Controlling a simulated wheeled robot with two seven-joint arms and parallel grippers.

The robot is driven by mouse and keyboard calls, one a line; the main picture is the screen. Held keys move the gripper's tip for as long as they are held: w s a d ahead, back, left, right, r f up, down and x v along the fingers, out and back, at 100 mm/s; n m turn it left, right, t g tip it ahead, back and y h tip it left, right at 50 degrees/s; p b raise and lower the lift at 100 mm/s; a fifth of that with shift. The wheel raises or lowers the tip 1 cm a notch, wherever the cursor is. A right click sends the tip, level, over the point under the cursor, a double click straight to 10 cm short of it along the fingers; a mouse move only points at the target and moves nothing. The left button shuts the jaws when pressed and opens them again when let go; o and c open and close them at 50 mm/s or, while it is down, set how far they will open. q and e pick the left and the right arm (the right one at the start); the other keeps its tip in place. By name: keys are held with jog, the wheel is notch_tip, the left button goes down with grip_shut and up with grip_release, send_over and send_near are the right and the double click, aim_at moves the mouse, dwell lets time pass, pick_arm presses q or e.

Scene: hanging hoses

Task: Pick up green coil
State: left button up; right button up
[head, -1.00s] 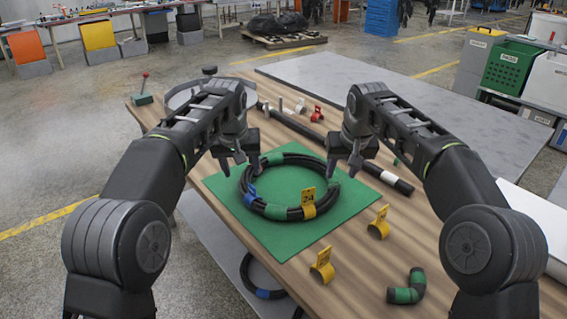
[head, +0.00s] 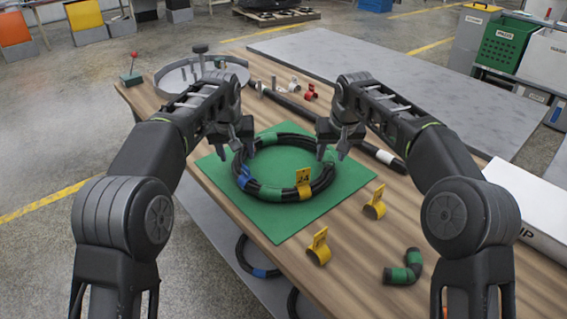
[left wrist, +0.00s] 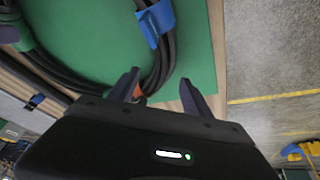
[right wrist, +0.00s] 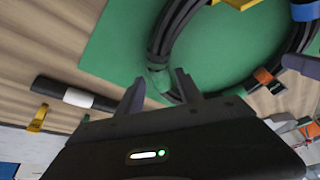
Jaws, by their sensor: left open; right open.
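A coil of black hose (head: 262,188) with green and blue bands and a yellow tag (head: 303,178) lies flat on a green mat (head: 276,222) on the wooden table. My left gripper (head: 243,152) is open at the coil's left side. In the left wrist view the coil (left wrist: 157,68) runs toward the gap between the open fingers (left wrist: 156,92), by an orange band (left wrist: 138,91). My right gripper (head: 333,152) is open at its right side. In the right wrist view a green-banded stretch (right wrist: 159,80) lies by the gap between the fingers (right wrist: 160,90).
Yellow clips (head: 374,207) and a short green-and-black bent hose (head: 404,269) lie at the near right. A black pipe with a white band (head: 384,156) lies behind my right gripper. A round grey tray (head: 176,82) stands at the back left. Another hose coil (head: 243,262) shows below the table's left edge.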

aim_at(238, 158)
pick_arm(q)
jog(key=shift+x, duration=1.7)
pick_arm(e)
jog(key=shift+x, duration=1.65)
pick_arm(q)
jog(key=c, duration=0.9)
pick_arm(e)
jog(key=c, duration=0.9)
pick_arm(q)
grip_shut()
pick_arm(e)
grip_shut()
pick_arm(q)
jog(key=shift+r, duration=0.1)
